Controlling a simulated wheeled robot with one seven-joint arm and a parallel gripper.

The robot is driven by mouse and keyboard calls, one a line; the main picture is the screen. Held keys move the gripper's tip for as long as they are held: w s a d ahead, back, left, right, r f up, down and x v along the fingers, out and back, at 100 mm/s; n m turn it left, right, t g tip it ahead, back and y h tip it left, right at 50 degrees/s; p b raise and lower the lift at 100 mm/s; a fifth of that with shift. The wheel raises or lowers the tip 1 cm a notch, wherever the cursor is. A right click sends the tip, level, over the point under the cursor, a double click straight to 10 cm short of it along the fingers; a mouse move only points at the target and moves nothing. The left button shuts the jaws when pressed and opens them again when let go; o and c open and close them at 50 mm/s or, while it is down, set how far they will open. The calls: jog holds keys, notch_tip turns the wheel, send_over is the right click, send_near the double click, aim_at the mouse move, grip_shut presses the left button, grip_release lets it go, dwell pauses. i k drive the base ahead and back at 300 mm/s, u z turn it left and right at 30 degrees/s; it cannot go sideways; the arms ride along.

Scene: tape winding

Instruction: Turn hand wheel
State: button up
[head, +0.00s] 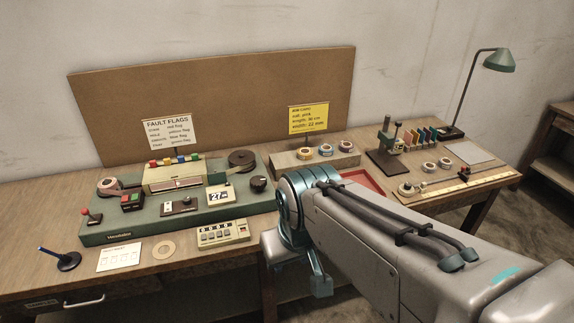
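A green tape-winding machine (140,228) lies along the left half of the bench. A round black knob (258,184), which looks like the hand wheel, sits at the machine's right end. A dark flat reel (242,158) is just behind it. My arm reaches in from the lower right and bends down at a teal joint in front of the bench, right of the knob and apart from it. The fingers of my gripper do not show; the arm hides the space behind it.
A wooden block (290,162) with tape rolls stands behind my arm. A red tray (365,181) is partly hidden. A lamp (499,60) stands at the right.

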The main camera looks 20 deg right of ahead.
aim_at(257, 182)
jog(key=z, duration=0.15)
jog(key=i, duration=1)
